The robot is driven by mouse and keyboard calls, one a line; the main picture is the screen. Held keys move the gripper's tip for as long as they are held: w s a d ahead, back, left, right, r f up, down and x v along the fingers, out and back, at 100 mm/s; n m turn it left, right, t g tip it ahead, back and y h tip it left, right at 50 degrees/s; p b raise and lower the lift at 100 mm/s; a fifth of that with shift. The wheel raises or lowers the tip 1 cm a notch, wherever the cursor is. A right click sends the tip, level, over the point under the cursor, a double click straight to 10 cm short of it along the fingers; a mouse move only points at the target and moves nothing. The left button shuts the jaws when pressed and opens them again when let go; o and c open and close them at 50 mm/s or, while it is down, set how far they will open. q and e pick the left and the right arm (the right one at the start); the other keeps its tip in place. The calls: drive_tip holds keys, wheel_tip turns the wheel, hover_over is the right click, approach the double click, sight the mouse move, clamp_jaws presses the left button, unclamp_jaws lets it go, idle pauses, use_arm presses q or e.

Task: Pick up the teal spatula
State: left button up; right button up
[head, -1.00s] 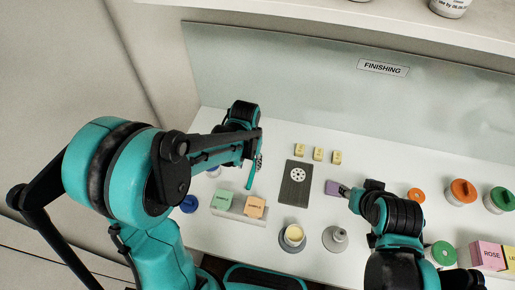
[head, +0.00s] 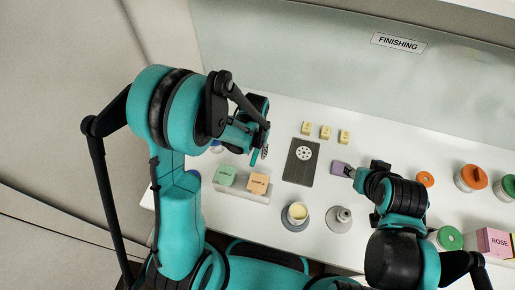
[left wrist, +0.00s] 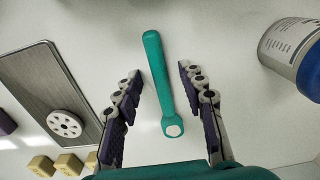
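The teal spatula (left wrist: 158,75), a slim handle with a pale round end, lies on the white worktop in the left wrist view. My left gripper (left wrist: 160,74) is open, with one purple-padded finger on each side of the spatula and visible gaps to both. In the head view a teal stick, apparently the spatula (head: 254,157), shows beside my left gripper (head: 262,142), mostly hidden by the arm. My right gripper (head: 349,171) is on the right of the worktop, beside a purple piece; its fingers are too small to read.
A dark plate (head: 297,171) with a perforated disc lies right of the left gripper, with several yellow blocks (head: 325,131) behind. A blue-lidded jar (left wrist: 290,55) stands close by.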

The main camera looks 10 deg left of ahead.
use_arm(q)
clamp_jaws()
drive_tip(key=shift+r, duration=0.1)
